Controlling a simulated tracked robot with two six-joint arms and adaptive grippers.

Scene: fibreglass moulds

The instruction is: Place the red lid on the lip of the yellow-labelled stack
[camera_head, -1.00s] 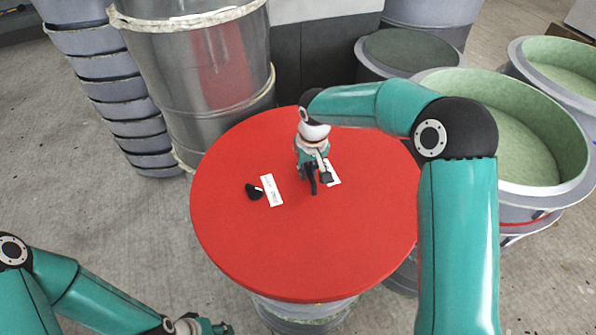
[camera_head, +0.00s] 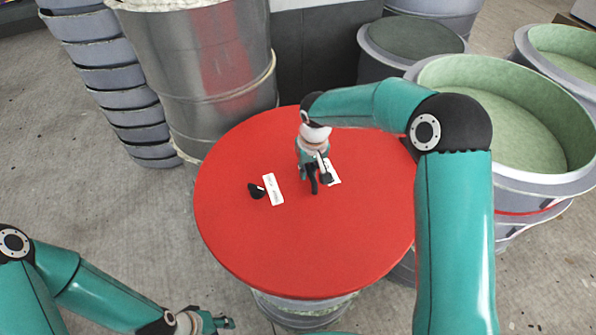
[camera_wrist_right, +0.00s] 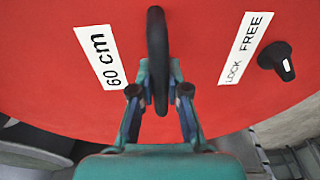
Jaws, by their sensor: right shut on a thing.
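The red lid (camera_head: 260,240) is a large flat disc in the middle of the head view. My right gripper (camera_head: 315,186) is shut on the lid's black bar handle; the handle (camera_wrist_right: 157,50) stands between the fingers in the right wrist view (camera_wrist_right: 159,98). Below the lid's near edge shows a grey round stack (camera_head: 305,308). The lid hides most of it, and I cannot tell whether the lid touches its lip. No yellow label shows clearly. My left gripper (camera_head: 220,322) is at the bottom edge, away from the lid, and its opening is unclear.
The lid bears a black knob (camera_head: 257,190) and white labels, one reading LOCK FREE (camera_wrist_right: 246,48). A metal drum (camera_head: 215,80) and a stack of grey moulds (camera_head: 110,80) stand behind left. Green-lined moulds (camera_head: 500,115) stand close at right. Floor at left is clear.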

